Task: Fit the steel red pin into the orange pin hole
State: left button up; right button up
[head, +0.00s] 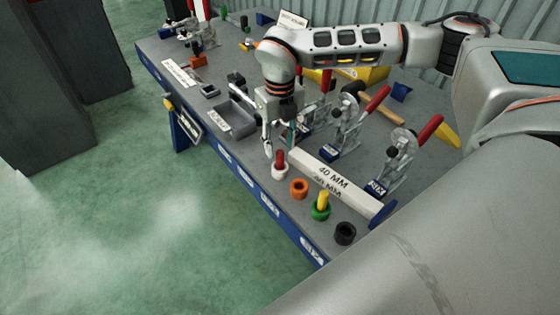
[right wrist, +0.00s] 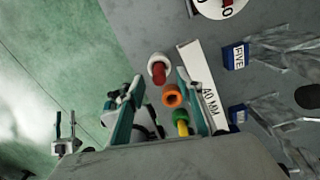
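The red pin (head: 280,157) stands upright in a white ring-shaped holder (head: 279,173) near the table's front edge. The orange pin hole (head: 299,188) is an empty orange ring just right of it. My right gripper (head: 279,143) points down, open and empty, just above and beside the red pin. In the right wrist view its two teal fingers are spread, with the red pin (right wrist: 158,77) showing between the tips and the orange ring (right wrist: 172,97) lower down. My left gripper (right wrist: 66,125) seems to show small at the lower left of that view, its prongs apart; the head view does not show it.
A green ring with a yellow pin (head: 322,201) and a black ring (head: 345,233) continue the row. A white "40 MM" bar (head: 330,179) lies behind it. Toggle clamps (head: 400,150) with red handles stand further back. A grey tray (head: 234,115) is to the left.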

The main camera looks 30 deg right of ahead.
aim_at(280, 151)
notch_tip(280, 151, down, 4)
jog(key=shift+s+a+f, duration=0.1)
jog(key=shift+s+f, duration=0.05)
jog(key=shift+c, duration=0.4)
grip_shut()
